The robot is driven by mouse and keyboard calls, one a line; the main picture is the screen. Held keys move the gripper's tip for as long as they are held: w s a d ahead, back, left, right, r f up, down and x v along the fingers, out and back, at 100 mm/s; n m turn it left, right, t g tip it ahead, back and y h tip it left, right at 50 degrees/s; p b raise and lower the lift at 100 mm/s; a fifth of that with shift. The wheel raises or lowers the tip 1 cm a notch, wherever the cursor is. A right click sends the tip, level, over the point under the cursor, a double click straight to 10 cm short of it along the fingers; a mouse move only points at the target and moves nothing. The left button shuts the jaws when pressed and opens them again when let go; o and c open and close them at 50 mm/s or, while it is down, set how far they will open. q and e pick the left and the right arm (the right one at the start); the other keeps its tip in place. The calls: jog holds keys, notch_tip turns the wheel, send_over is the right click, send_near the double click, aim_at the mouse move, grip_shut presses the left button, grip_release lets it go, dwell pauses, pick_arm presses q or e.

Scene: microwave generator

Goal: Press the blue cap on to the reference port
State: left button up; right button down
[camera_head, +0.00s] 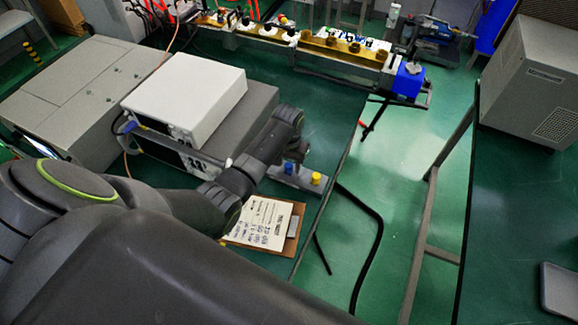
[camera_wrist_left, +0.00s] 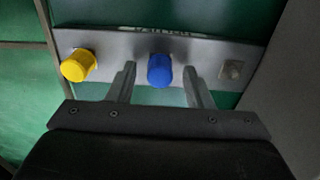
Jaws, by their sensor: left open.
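The blue cap (camera_head: 288,168) is at the middle of a grey metal strip (camera_head: 303,183) on the green bench. It also shows in the left wrist view (camera_wrist_left: 159,71). A yellow cap (camera_head: 316,179) is at one end of the strip. A bare metal port (camera_wrist_left: 231,70) is at the other end; which position is the reference port cannot be read. My left gripper (camera_head: 290,153) is close over the strip. In the left wrist view its two fingers (camera_wrist_left: 160,84) are apart, one on each side of the blue cap, with visible gaps. My right gripper is out of view.
A white instrument (camera_head: 185,95) on a grey one stands left of the strip. A paper on a clipboard (camera_head: 265,222) lies at the bench's front edge. A waveguide line with a blue block (camera_head: 408,80) is at the back. The green floor is to the right.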

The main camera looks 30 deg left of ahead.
aim_at(289, 165)
pick_arm(q)
grip_shut()
dwell(0.3)
jog(key=shift+r+p, duration=3)
jog(key=shift+p, duration=0.7)
jog(key=shift+p, duration=0.35)
